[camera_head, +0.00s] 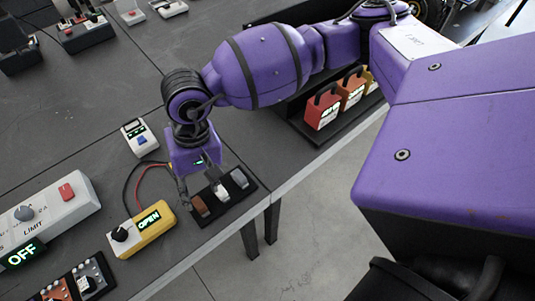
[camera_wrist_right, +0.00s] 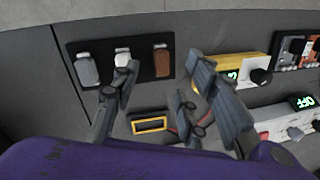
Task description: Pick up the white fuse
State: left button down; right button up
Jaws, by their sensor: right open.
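The white fuse (camera_head: 221,193) sits on a black tray (camera_head: 210,217) between a brown fuse (camera_head: 200,206) and a grey fuse (camera_head: 239,178). In the right wrist view the white fuse (camera_wrist_right: 122,57) stands in the middle of the tray row, with the grey fuse (camera_wrist_right: 87,69) left and the brown fuse (camera_wrist_right: 161,60) right. My right gripper (camera_head: 203,190) is open and empty over the tray. In the wrist view its fingers (camera_wrist_right: 162,72) are spread; one tip overlaps the white fuse's lower edge, and contact cannot be told. My left gripper is out of view.
A yellow meter reading OPEN (camera_head: 148,228) lies left of the tray, with red and black wires behind it. A white box (camera_head: 50,217) reading OFF is further left. Padlocks (camera_head: 323,107) stand on a rack to the right. The table's front edge runs close by the tray.

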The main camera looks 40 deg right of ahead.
aim_at(219, 188)
jog(key=d+n+h, duration=0.1)
jog(key=d, duration=0.1)
jog(key=w+d+n+h, duration=0.1)
jog(key=d, duration=0.1)
jog(key=shift+w+f+n+t, duration=0.2)
jog(key=shift+n+t, duration=0.1)
jog(key=shift+s+f+n, duration=0.1)
jog(key=shift+s+n, duration=0.1)
jog(key=shift+n, duration=0.1)
jog(key=shift+s+f, duration=0.1)
jog(key=shift+f, duration=0.2)
notch_tip(219, 188, down, 7)
jog(key=shift+d+p, duration=0.15)
jog(key=shift+p, duration=0.3)
jog(key=shift+c, duration=0.5)
jog(key=shift+r, duration=0.1)
grip_shut()
